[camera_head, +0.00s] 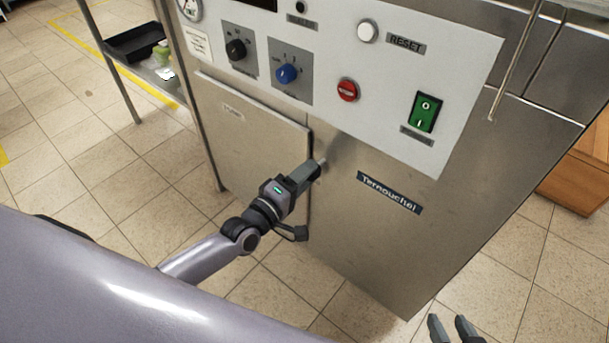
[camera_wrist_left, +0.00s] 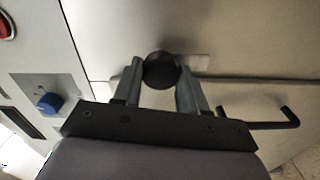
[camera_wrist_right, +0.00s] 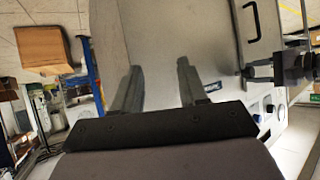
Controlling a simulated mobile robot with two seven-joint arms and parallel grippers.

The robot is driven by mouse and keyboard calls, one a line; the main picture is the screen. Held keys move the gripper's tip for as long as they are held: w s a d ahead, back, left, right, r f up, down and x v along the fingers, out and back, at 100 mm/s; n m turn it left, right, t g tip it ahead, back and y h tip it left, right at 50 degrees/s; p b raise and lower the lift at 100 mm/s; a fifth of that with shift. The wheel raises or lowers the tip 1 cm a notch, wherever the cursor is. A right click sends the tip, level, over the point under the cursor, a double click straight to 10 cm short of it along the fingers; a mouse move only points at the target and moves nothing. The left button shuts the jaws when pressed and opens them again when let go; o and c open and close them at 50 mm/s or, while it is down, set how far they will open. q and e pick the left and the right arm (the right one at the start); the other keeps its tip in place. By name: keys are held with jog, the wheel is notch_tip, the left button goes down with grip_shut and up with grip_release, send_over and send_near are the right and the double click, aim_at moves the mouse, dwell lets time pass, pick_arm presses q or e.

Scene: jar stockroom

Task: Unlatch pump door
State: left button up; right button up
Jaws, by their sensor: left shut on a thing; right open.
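The pump door (camera_head: 252,135) is the steel panel at the left of the machine's front, with a small label near its top. It looks closed, its right edge along a narrow seam. My left gripper (camera_head: 316,168) is at that seam, near the door's upper right corner. In the left wrist view its fingers (camera_wrist_left: 161,80) are shut on the round black latch knob (camera_wrist_left: 160,68), which sits before a light plate. The head view mostly hides the knob. The door's black handle (camera_wrist_left: 284,122) stands to the right there. My right gripper (camera_head: 453,326) is open and empty; its fingers (camera_wrist_right: 156,82) also show in the right wrist view.
The control panel (camera_head: 320,70) with knobs, buttons and a green switch (camera_head: 425,111) is above the door. A shelf with a black tray (camera_head: 135,42) stands at the far left. A wooden box (camera_head: 580,172) is at the right. Tiled floor is clear in front.

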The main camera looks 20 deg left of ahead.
pick_arm(q)
jog(key=o, duration=1.1)
jog(key=shift+c, duration=0.2)
jog(key=p+v, duration=0.1)
jog(key=v, duration=0.6)
pick_arm(e)
jog(key=shift+s+d+f+h, duration=0.3)
jog(key=shift+d+f, duration=0.05)
jog(key=shift+d, duration=0.2)
pick_arm(q)
jog(key=shift+s, duration=0.1)
